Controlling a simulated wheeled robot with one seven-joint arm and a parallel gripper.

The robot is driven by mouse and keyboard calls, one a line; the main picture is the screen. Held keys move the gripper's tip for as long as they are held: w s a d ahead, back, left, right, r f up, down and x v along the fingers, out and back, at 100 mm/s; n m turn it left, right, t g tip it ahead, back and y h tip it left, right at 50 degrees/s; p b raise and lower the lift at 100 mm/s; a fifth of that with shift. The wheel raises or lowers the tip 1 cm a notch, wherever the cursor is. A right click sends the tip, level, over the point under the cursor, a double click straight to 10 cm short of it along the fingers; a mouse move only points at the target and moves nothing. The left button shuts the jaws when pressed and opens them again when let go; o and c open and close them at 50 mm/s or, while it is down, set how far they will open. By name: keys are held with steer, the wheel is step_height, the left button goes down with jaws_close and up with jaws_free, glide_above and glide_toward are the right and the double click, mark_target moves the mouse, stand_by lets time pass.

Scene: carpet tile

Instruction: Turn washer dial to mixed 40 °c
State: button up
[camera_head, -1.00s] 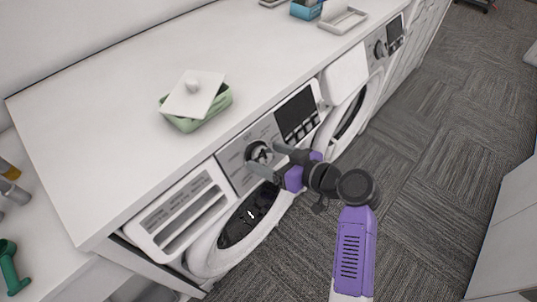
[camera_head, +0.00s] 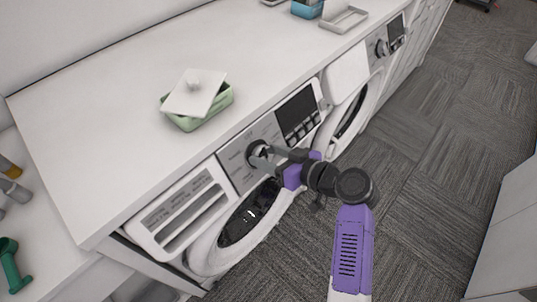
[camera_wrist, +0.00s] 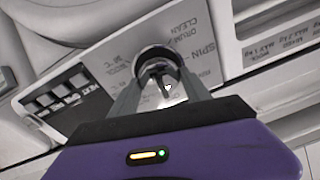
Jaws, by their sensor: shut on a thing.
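The washer dial (camera_head: 255,150) is a dark-rimmed round knob on the grey control panel of the left washer (camera_head: 235,175). In the wrist view the dial (camera_wrist: 158,52) sits between my two fingers, with printed labels such as "SPIN" and "DRUM CLEAN" beside it. My gripper (camera_head: 264,156) is shut on the dial, its fingers (camera_wrist: 160,88) on either side of the rim. A pale pointer mark shows on the dial's face. The fingers hide part of the dial and some labels, so I cannot read the setting it points to.
A green container with a white lid (camera_head: 195,98) stands on the white counter (camera_head: 110,110) above the washer. The detergent drawer (camera_head: 180,212) is left of the panel, and a dark display (camera_head: 296,108) is right. A second washer (camera_head: 350,100) stands further right. Carpet floor is clear.

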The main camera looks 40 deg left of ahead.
steer(key=m, duration=0.4)
steer(key=shift+d+p, duration=0.1)
steer(key=shift+p, duration=0.25)
steer(key=m+p, duration=0.2)
steer(key=m, duration=0.2)
steer(key=shift+m+t, duration=0.4)
steer(key=m+p, duration=0.3)
steer(key=m, duration=0.2)
steer(key=shift+m+h, duration=0.3)
steer(key=shift+f+m+t+p, duration=0.2)
steer(key=shift+m+t+p, duration=0.1)
steer(key=shift+m+p, duration=1.25)
steer(key=shift+m, duration=0.45)
steer(key=o, duration=1.4)
steer(key=shift+d, duration=0.1)
